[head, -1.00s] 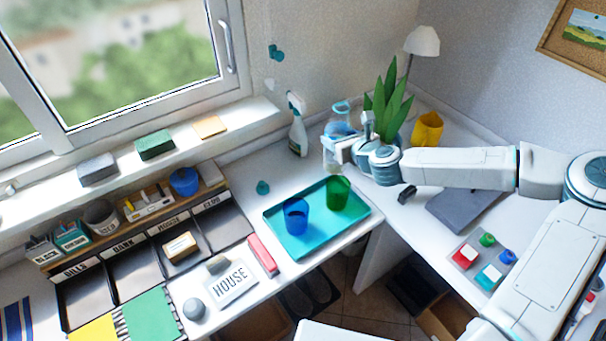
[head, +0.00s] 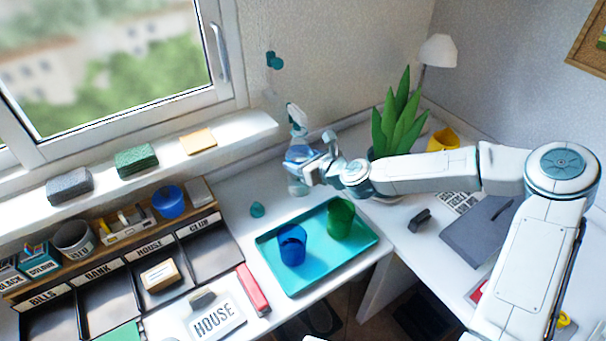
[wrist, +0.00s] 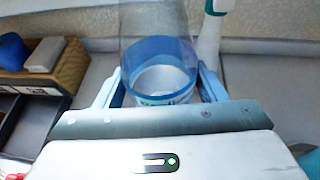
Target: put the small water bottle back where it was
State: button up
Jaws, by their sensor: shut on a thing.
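The small water bottle (wrist: 156,50) is clear with a blue band, and it stands between the two fingers of my gripper (wrist: 160,88) in the wrist view. In the head view my gripper (head: 306,172) is shut on the bottle (head: 298,186), just in front of the spray bottle at the back of the desk. The fingers partly hide the bottle. I cannot tell whether its base touches the desk.
The white spray bottle (head: 297,122) stands close behind. A teal tray (head: 318,268) holds a blue cup (head: 291,245) and a green cup (head: 340,218). A plant (head: 398,125) stands to the right.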

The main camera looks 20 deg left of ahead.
jog(key=shift+f, duration=2.1)
jog(key=shift+f, duration=0.15)
jog(key=o, duration=1.4)
jog(key=shift+r, duration=0.2)
jog(key=shift+s+d, duration=0.15)
jog(key=shift+d, duration=0.1)
jog(key=v, duration=1.1)
jog(key=shift+s+d+r+b, duration=0.1)
jog(key=shift+r+b, duration=0.1)
jog(key=shift+b, duration=0.2)
